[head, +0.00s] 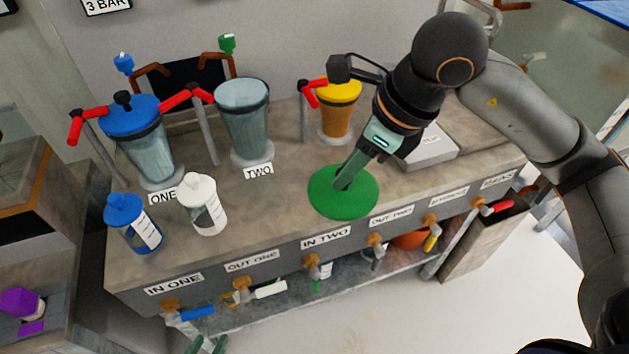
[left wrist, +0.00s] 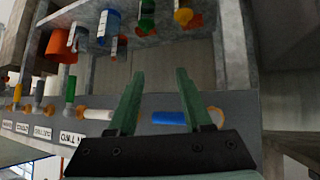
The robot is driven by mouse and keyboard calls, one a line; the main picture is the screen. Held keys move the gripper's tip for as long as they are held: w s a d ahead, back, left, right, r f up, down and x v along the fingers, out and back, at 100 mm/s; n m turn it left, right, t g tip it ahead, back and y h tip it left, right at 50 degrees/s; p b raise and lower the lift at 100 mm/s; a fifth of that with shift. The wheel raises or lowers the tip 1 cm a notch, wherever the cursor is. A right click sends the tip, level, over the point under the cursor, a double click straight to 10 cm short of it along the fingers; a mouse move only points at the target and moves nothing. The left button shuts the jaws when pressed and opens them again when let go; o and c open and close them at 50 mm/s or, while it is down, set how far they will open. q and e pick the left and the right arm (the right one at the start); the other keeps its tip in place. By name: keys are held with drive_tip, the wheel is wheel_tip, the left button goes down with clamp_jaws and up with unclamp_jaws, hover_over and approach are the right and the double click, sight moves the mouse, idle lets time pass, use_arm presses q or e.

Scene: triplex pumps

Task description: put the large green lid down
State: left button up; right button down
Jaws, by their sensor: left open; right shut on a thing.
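The large green lid (head: 345,199) is a flat round disc at the front of the counter, above the IN TWO and OUT TWO labels. My right gripper (head: 344,182) is shut on the lid's middle from above. The lid looks level; I cannot tell whether it touches the counter. My left gripper (head: 207,346) shows only its green fingertips at the bottom of the head view, below the counter's front. In the left wrist view the left gripper (left wrist: 154,95) is open and empty, facing the pipes and valve handles under the counter.
The blue-lidded vessel ONE (head: 145,148), open vessel TWO (head: 245,122) and a yellow vessel (head: 338,108) stand behind. A blue bottle (head: 132,224) and white bottle (head: 202,206) stand front left. A grey box (head: 428,148) lies right. Bare counter (head: 262,212) lies left of the lid.

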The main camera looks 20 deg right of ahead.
sight(324, 169)
drive_tip(key=w, duration=0.1)
drive_tip(key=w+f, duration=0.1)
drive_tip(key=w, duration=0.1)
drive_tip(key=w+a+f, duration=0.1)
drive_tip(key=shift+w+a, duration=0.1)
drive_tip(key=shift+w, duration=0.05)
drive_tip(key=w+f, duration=0.2)
drive_tip(key=f, duration=0.1)
drive_tip(key=w+a+f, duration=0.1)
drive_tip(key=f, duration=0.1)
drive_tip(key=shift+w, duration=0.4)
drive_tip(key=shift+w+f, duration=0.15)
drive_tip(key=shift+f, duration=0.1)
drive_tip(key=shift+w+f, duration=0.15)
drive_tip(key=shift+f, duration=1.45)
drive_tip(key=shift+f+b, duration=0.25)
drive_tip(key=shift+b, duration=0.2)
drive_tip(key=c, duration=0.6)
unclamp_jaws()
drive_tip(key=shift+r, duration=0.1)
